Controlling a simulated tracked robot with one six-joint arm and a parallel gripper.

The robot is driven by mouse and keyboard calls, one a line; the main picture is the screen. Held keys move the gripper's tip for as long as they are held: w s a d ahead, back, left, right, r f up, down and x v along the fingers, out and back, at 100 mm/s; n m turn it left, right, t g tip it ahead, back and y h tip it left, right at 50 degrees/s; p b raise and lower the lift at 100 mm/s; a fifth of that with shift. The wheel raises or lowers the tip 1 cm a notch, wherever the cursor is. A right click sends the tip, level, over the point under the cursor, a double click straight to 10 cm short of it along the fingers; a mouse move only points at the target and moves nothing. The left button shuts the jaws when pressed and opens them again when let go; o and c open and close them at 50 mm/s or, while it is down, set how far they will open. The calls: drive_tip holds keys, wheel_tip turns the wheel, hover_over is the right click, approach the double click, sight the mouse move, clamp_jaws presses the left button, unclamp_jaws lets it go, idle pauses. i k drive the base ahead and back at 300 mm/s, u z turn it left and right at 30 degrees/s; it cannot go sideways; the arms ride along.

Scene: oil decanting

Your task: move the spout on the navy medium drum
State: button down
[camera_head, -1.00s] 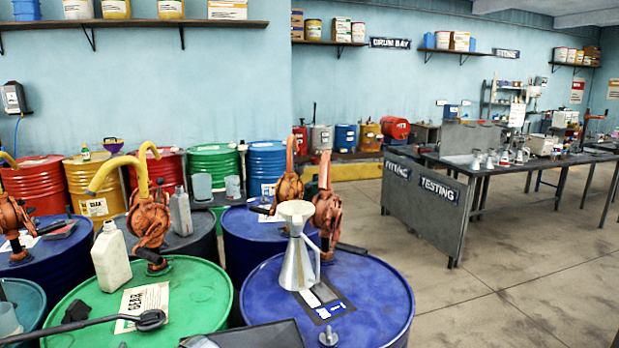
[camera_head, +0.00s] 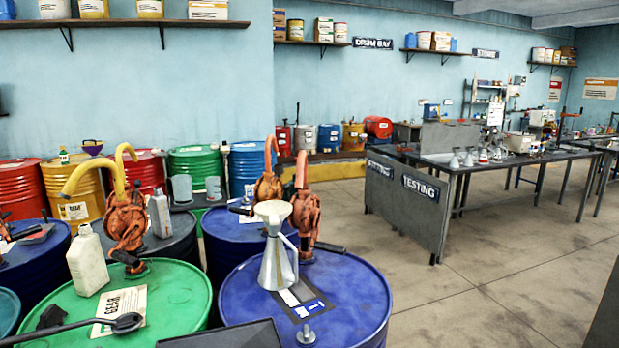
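A blue-navy drum (camera_head: 352,300) stands at the front centre. An orange hand pump (camera_head: 306,212) rises at its back, with its orange spout (camera_head: 301,168) pointing up. A metal funnel jug (camera_head: 277,255) stands on its lid. Another navy drum (camera_head: 222,238) behind it carries an orange pump (camera_head: 268,185) with a curved orange spout (camera_head: 268,150). A third navy drum (camera_head: 40,262) is at the left, with only part of an orange pump at the picture edge. I cannot tell which is the medium one. My gripper is not in view.
A green drum (camera_head: 180,295) at the front left bears a white bottle (camera_head: 87,262), a label and a dark tool (camera_head: 125,322). A pump with a yellow spout (camera_head: 85,178) stands behind. A grey testing bench (camera_head: 405,205) is at the right. The floor (camera_head: 480,290) before it is clear.

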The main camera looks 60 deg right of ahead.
sight(300, 180)
drive_tip(key=u, duration=0.05)
drive_tip(key=k, duration=0.95)
drive_tip(key=z, duration=0.45)
drive_tip(key=i, duration=1)
drive_tip(key=z, duration=0.1)
